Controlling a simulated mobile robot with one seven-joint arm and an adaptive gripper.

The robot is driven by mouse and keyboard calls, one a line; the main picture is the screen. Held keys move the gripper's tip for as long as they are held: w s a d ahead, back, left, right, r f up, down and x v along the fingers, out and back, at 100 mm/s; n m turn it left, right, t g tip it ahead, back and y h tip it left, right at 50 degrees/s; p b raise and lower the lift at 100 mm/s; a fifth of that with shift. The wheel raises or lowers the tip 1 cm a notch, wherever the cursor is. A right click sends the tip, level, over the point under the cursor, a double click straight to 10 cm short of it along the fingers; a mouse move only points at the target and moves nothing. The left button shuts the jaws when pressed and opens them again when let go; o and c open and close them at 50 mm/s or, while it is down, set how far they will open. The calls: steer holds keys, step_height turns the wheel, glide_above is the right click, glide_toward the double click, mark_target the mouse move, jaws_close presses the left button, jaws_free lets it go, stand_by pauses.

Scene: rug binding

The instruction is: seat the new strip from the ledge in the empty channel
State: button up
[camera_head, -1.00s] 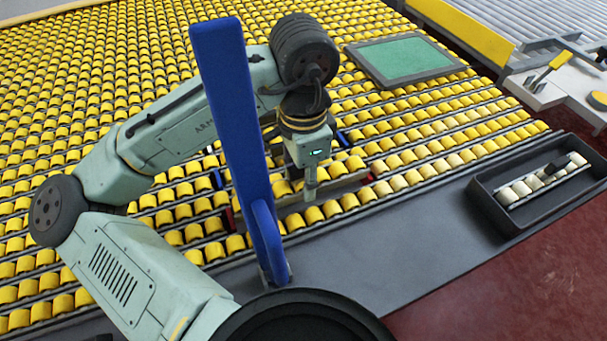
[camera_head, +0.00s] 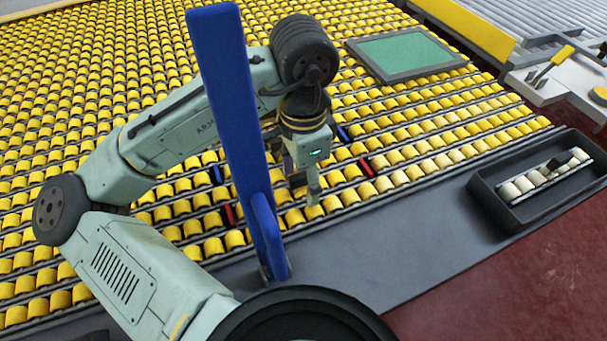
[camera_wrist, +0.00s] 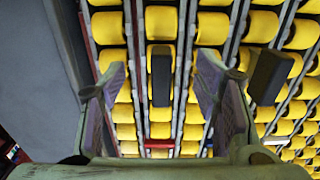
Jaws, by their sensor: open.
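The strip of yellow rollers (camera_wrist: 160,22) lies in the channel in line with the red markers, one (camera_head: 367,167) at its right end and one (camera_head: 230,214) at its left. Its dark grip block (camera_wrist: 160,75) shows in the wrist view. My gripper (camera_head: 313,192) is over this strip; in the wrist view my gripper (camera_wrist: 150,88) is open, with a finger on each side of the block and gaps between. The strip looks level with the neighbouring rows. The blue post and my arm hide part of the row in the head view.
A dark tray (camera_head: 511,215) with a pale-roller strip (camera_head: 540,178) stands at right on the grey ledge (camera_head: 400,240). Another dark block (camera_wrist: 270,77) is right of my fingers. A tall blue post (camera_head: 225,90) stands before my arm. A green-topped panel (camera_head: 405,55) lies behind.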

mark_target(303, 174)
step_height(303, 174, up, 12)
stand_by(0.6)
steer(key=shift+w, duration=0.1)
